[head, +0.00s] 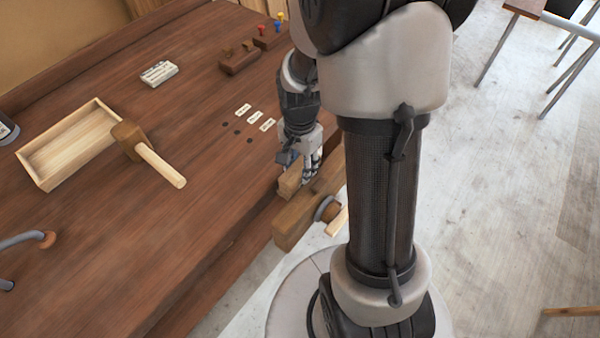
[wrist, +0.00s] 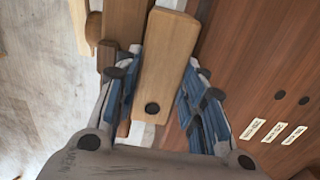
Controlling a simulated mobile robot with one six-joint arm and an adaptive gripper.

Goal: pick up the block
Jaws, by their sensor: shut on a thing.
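The block is a pale wooden bar with a dark round spot near one end; it fills the middle of the wrist view (wrist: 168,50). In the head view its end (head: 289,182) shows below my gripper (head: 304,168), at the bench's front edge beside the vise. My gripper (wrist: 163,62) is shut on the block, one finger along each long side. The far side of the grip is hidden by my arm in the head view. I cannot tell whether the block touches the bench or vise.
The vise's wooden jaw (head: 292,228) juts from the bench edge close to the block. On the bench (head: 130,240) are a mallet (head: 160,163), an open wooden tray (head: 42,176), a white labelled box (head: 159,73) and small label cards (head: 255,117). The bench's middle is clear.

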